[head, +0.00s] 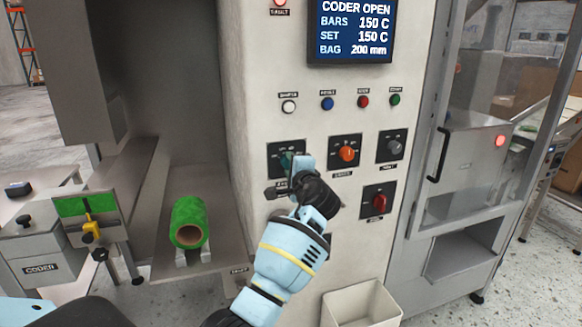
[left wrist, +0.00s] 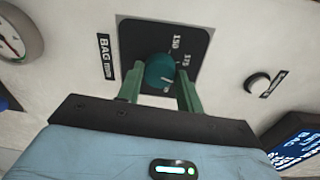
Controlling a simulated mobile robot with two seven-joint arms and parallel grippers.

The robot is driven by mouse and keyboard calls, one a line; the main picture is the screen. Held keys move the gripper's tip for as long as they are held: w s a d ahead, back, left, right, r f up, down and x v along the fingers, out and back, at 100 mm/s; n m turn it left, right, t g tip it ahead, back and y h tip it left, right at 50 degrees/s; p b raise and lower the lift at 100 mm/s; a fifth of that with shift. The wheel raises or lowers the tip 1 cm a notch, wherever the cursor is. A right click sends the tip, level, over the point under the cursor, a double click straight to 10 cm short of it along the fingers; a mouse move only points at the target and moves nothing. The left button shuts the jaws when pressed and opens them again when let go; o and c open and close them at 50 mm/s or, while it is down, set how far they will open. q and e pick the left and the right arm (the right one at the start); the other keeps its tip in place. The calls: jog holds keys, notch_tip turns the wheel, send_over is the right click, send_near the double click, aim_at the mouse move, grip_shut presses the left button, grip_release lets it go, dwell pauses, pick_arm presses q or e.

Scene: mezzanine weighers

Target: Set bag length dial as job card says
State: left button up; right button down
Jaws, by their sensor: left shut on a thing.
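The bag length dial is a teal round knob on a black plate (head: 272,165), mostly hidden by my gripper in the head view. In the left wrist view the knob (left wrist: 158,70) sits on a plate labelled BAG, with 150 and 175 marks readable. A small white mark shows on the knob's lower side. My left gripper (head: 292,164) is shut on the knob, one green finger on each side of it (left wrist: 160,88). The display (head: 352,30) reads BAG 200 mm. I cannot identify a job card. My right gripper is not in view.
An orange knob (head: 347,153), a grey knob (head: 395,146) and a red switch (head: 379,202) are near the dial. Several small buttons sit above. A green film roll (head: 188,222) and the coder (head: 40,268) are at left, a white bin (head: 362,305) below.

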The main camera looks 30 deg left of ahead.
pick_arm(q)
jog(key=shift+m, duration=0.5)
jog(key=o, duration=1)
jog(key=v, duration=0.7)
jog(key=shift+s+d, duration=0.2)
jog(key=shift+d, duration=0.1)
